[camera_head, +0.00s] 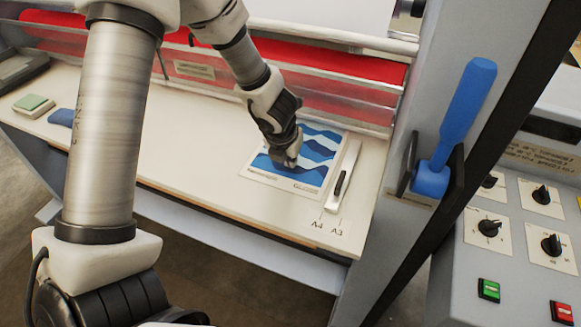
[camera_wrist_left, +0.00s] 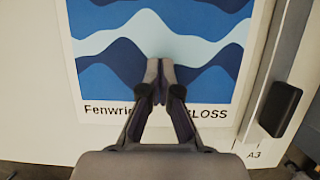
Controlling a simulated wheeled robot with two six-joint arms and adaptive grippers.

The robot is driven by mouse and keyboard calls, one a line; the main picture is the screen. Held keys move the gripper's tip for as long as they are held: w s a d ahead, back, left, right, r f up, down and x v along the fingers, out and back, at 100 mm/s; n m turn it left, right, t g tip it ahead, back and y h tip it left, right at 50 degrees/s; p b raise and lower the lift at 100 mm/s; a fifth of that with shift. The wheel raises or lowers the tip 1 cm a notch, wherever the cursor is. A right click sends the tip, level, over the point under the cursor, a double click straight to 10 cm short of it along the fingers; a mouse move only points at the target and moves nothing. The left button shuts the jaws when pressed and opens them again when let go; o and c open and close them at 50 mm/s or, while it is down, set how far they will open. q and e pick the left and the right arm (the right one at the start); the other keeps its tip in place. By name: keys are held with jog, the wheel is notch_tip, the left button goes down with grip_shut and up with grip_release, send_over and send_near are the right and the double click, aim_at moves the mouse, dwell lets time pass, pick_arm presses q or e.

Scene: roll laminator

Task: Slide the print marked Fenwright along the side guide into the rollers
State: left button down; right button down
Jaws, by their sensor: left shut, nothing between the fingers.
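The print marked Fenwright (camera_head: 319,149) lies flat on the pale feed table, with blue and white waves and a lettered strip at its near edge. The wrist view shows the print (camera_wrist_left: 210,75) with "Fenwri" and "LOSS" readable; the gripper hides the lettering between. My left gripper (camera_head: 288,160) is shut and empty, its tips pointing down at the print's near half. The wrist view shows its closed fingertips (camera_wrist_left: 160,72) over the waves; contact is hard to tell. The side guide (camera_head: 345,172) runs just right of the print. The rollers (camera_head: 345,112) lie beyond its far edge.
A blue lever (camera_head: 455,125) stands on the right frame, beside a control panel (camera_head: 520,230) with knobs and buttons. A green-topped block (camera_head: 34,103) sits at far left. The table's middle is clear.

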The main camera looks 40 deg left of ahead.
aim_at(303, 155)
pick_arm(q)
jog(key=shift+d+f, duration=0.1)
jog(key=shift+w+d, duration=0.1)
jog(key=shift+d, duration=0.5)
jog(key=shift+w+a+r+p, duration=0.1)
jog(key=shift+w+r+p, duration=0.25)
jog(key=shift+p, duration=0.15)
jog(key=w+p, duration=0.3)
jog(key=shift+a, duration=0.25)
jog(key=shift+w+f, duration=0.2)
jog(key=shift+f, duration=0.05)
